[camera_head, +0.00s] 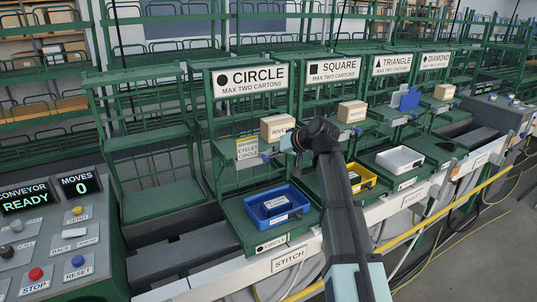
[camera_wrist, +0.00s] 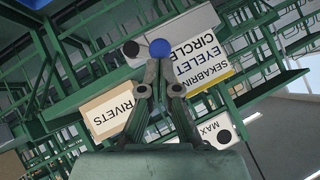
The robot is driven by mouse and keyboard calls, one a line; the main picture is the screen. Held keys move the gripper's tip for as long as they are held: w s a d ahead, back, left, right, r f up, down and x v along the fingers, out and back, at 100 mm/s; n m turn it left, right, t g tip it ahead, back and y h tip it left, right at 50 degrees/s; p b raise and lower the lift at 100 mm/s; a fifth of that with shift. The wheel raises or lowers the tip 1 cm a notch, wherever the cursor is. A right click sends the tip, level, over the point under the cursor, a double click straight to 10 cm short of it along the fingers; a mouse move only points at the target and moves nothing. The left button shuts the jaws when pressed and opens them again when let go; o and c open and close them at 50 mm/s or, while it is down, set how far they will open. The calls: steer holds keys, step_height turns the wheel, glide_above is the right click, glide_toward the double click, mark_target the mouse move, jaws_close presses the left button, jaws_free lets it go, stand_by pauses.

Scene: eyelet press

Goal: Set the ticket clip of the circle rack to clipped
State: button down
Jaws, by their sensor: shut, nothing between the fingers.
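The circle rack (camera_head: 251,79) carries a CIRCLE sign. Its ticket (camera_head: 247,148), white with a yellow edge, hangs from the shelf and shows turned over in the wrist view (camera_wrist: 200,58). The ticket clip has a blue knob (camera_wrist: 159,48) beside the ticket; this knob also shows small in the head view (camera_head: 265,158). I cannot tell which position the clip is in. My gripper (camera_head: 287,142) is shut and empty in front of the circle rack's shelf. In the wrist view its fingertips (camera_wrist: 155,64) point at the blue knob, close to it; whether they touch it is unclear.
A RIVETS carton (camera_head: 278,127) stands on the shelf close by my gripper and shows in the wrist view (camera_wrist: 108,108). A blue bin (camera_head: 276,205) and a yellow bin (camera_head: 361,178) sit below. The square rack (camera_head: 345,70) stands to the right. The control panel (camera_head: 62,237) is at left.

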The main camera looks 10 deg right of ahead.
steer(key=shift+r, duration=0.15)
steer(key=shift+r+p, duration=0.4)
steer(key=shift+r, duration=0.25)
steer(key=w+r+b+v, duration=0.1)
steer(key=w+v, duration=0.1)
steer(key=v, duration=1.1)
steer(key=shift+d+r, duration=0.15)
steer(key=shift+d, duration=0.2)
steer(key=shift+w, duration=0.2)
